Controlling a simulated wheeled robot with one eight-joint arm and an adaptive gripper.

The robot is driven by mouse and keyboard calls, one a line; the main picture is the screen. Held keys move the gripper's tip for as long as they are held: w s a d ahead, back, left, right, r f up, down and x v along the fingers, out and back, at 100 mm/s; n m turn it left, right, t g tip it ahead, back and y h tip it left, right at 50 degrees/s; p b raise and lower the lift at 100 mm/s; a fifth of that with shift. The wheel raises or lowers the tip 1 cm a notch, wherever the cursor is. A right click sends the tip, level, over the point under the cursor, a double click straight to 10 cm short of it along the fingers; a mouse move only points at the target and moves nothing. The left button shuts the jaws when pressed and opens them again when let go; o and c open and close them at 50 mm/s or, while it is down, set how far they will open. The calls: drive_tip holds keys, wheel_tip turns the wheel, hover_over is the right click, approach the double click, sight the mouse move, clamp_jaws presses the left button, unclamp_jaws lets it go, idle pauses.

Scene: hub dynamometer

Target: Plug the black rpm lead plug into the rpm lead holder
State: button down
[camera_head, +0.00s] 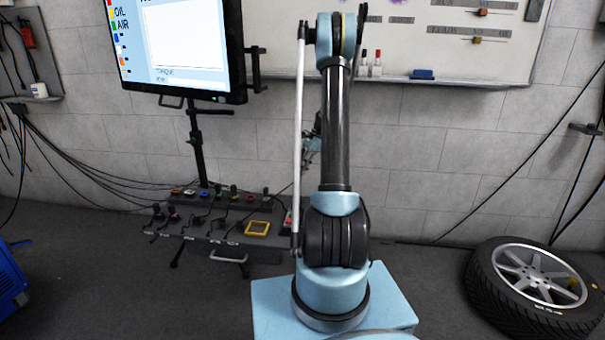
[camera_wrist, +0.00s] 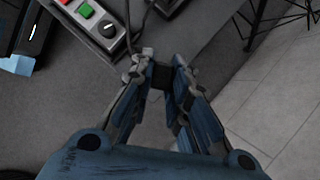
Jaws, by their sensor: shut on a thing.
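My gripper (camera_wrist: 161,74) is shut on a small black plug (camera_wrist: 161,78), which sits between the two fingertips in the wrist view. A dark cable (camera_wrist: 128,22) runs near the fingertips toward the top of that view; where it joins the plug is unclear. In the head view, my gripper (camera_head: 312,145) is mostly hidden behind my arm. A dark panel (camera_head: 190,238) below the monitor carries several small plugs and holders, with cables. I cannot tell which one is the rpm lead holder.
A grey control box (camera_wrist: 97,22) with red, green and black buttons lies close to the fingertips. The panel has a yellow square frame (camera_head: 257,228). A monitor (camera_head: 180,45) stands above it. A wheel (camera_head: 530,285) lies at the right on open floor.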

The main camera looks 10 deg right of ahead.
drive_tip(key=shift+r, duration=1.15)
drive_tip(key=shift+s+a, duration=0.1)
drive_tip(key=shift+a, duration=0.1)
drive_tip(key=shift+s+a, duration=2.6)
drive_tip(key=shift+a, duration=2.05)
drive_tip(key=shift+s+a, duration=2.6)
drive_tip(key=shift+a, duration=2.1)
drive_tip(key=shift+s+a, duration=2.6)
drive_tip(key=shift+a, duration=2.05)
wheel_tip(320, 180, down, 10)
drive_tip(key=shift+f, duration=0.1)
drive_tip(key=shift+w, duration=0.1)
